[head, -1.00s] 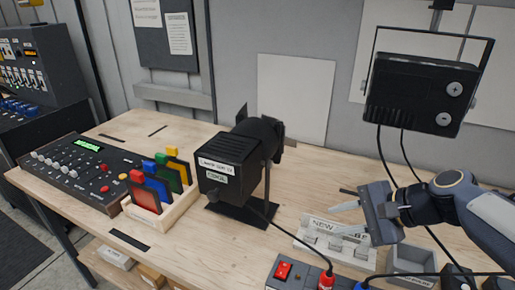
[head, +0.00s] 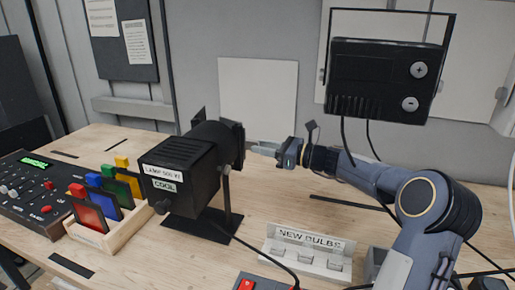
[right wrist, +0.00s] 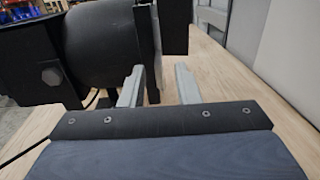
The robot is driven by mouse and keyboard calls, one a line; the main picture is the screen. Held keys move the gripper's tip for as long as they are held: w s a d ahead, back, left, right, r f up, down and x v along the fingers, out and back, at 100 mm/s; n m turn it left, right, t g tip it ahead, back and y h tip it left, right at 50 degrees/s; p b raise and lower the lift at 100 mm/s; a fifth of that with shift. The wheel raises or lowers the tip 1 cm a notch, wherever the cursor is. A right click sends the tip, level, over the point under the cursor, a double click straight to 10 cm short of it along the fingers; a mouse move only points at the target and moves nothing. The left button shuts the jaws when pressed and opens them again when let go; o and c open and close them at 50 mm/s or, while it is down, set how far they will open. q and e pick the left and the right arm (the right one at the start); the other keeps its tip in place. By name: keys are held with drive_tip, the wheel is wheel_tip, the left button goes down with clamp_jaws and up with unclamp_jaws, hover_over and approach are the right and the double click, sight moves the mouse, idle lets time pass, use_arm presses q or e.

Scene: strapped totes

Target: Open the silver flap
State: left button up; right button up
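A black spotlight (head: 185,172) labelled "COOL" stands on a dark base plate on the bench. Dark flaps (head: 237,132) show at its front end; I cannot make out a clearly silver one. My right gripper (head: 254,148) is just right of this front end, its pale fingers pointing left at the flaps. In the right wrist view the spotlight's round barrel (right wrist: 100,40) and a dark upright flap (right wrist: 174,26) lie ahead of the fingers. The fingers (right wrist: 159,88) are spread, with flap edges showing beyond the gap; contact is unclear. My left gripper is out of view.
A "NEW BULBS" holder (head: 310,252) stands in front of my right arm. A wooden rack of coloured filters (head: 110,215) and a control desk (head: 30,195) are at left. A black floodlight (head: 383,80) hangs above the arm. Cables cross the bench.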

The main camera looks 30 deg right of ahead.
drive_tip(key=shift+w+a, duration=0.45)
drive_tip(key=shift+w, duration=0.15)
clamp_jaws()
